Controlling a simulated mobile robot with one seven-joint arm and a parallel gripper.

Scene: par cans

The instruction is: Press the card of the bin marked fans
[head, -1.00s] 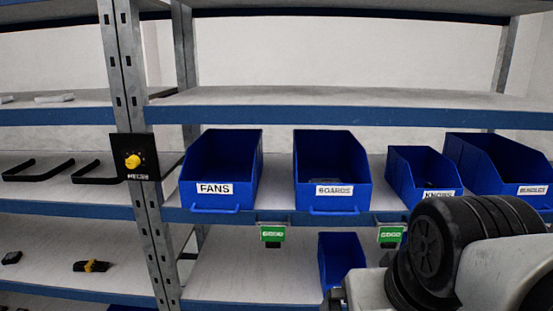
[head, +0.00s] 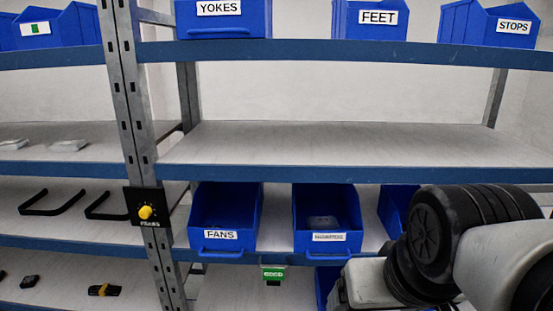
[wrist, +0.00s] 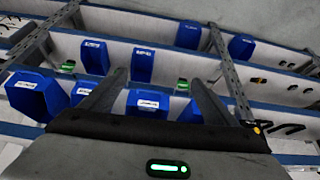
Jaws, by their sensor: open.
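The blue bin marked FANS (head: 220,238) stands on the middle shelf, just right of the metal post, in the head view. A small green card (head: 273,273) hangs under that shelf's edge, between the FANS bin and the bin to its right; its print is too small to read. I cannot tell which bin it belongs to. My gripper (wrist: 157,78) is open and empty in the wrist view, with blue bins and shelves beyond its fingers. Green cards also show there, one left (wrist: 68,65) and one beyond the fingers (wrist: 182,84). The labels there are unreadable.
A second blue bin (head: 325,215) stands right of FANS, and my arm hides part of the shelf further right. A black plate with a yellow knob (head: 146,212) sits on the post (head: 125,100). The shelf above (head: 330,145) is bare. YOKES, FEET and STOPS bins stand higher up.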

